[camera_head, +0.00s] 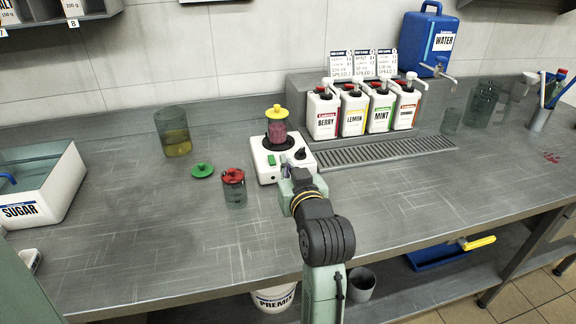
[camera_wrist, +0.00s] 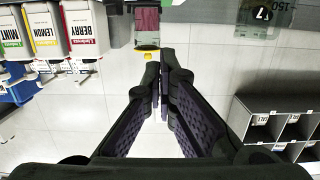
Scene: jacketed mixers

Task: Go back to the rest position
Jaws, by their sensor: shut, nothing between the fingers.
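My gripper (camera_head: 291,174) is shut and empty. It is at the front of the white mixer base (camera_head: 268,168), partly covering its front right side, and I cannot tell whether they touch. In the wrist view my fingers (camera_wrist: 163,68) meet at the tips. A jar with pink contents (camera_head: 277,131) and a yellow lid stands on the mixer; it also shows upside down at the top of the wrist view (camera_wrist: 147,22). My arm reaches in from the front edge of the counter.
A red-lidded jar (camera_head: 233,190), green lid (camera_head: 203,170) and beaker of yellow liquid (camera_head: 174,140) stand left of the mixer. Several pump bottles (camera_head: 352,112) and a blue water jug (camera_head: 424,42) are behind right. A sugar bin (camera_head: 62,190) is far left. The front right counter is clear.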

